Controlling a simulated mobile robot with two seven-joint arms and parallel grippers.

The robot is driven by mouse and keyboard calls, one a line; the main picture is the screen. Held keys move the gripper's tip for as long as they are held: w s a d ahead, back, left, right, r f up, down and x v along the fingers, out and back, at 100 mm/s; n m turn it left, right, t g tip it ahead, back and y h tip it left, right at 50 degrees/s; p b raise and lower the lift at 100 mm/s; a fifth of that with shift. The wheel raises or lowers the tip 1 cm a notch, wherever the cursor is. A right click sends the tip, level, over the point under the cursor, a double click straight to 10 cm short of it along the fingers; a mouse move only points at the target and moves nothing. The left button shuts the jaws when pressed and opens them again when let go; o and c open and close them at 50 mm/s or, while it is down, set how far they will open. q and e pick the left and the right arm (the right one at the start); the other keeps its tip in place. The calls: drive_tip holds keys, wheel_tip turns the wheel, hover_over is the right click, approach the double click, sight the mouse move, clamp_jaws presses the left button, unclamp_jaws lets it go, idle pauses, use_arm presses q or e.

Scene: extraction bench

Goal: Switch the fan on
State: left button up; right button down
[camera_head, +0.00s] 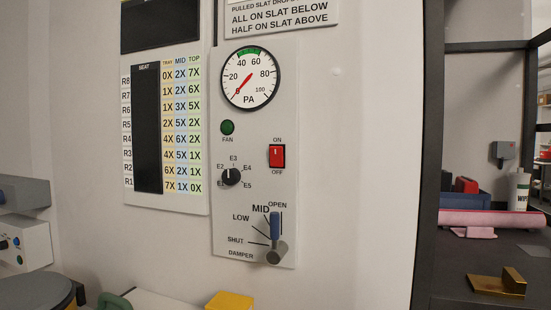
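The fan switch (277,156) is a red rocker on the grey wall panel (310,75), with ON printed above it and OFF below. Its upper half carries a small white mark; I cannot tell for sure which side is pressed in. The round FAN lamp (227,127) is dark green and does not look lit. The PA gauge (250,78) has its red needle at about 0. Neither of my grippers is in view, and nothing touches the switch.
Below are a black selector knob (231,177) and the blue-handled damper lever (275,228), pointing up near OPEN. A seat chart (165,130) hangs left. A dark-framed opening with a bench (485,260) is right. A yellow block (229,301) is below. The space before the panel looks clear.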

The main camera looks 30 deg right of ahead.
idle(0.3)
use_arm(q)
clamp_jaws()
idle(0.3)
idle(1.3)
